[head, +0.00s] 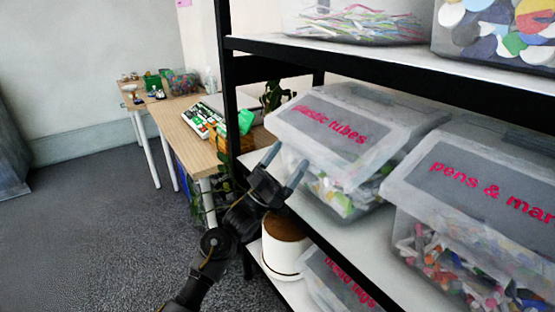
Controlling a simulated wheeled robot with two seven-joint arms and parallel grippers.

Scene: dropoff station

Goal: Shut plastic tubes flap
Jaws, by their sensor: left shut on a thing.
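A clear plastic box (352,208) of colourful pieces stands on the middle shelf. Its translucent flap (328,155) carries a grey panel with pink "plastic tubes" lettering and slopes down over the box's front. My left gripper (288,158) is at the flap's left front edge, its two fingers apart with the edge of the flap between them. The exact contact is hard to see. Whether the flap lies fully flush on the box cannot be told. My right gripper is not in view.
A "pens & mar..." box (475,245) stands close on the right. The upper shelf (400,58) hangs above. A white pot (283,245) and another labelled box (340,280) are below. A wooden table (180,118) with items stands behind; open carpet lies left.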

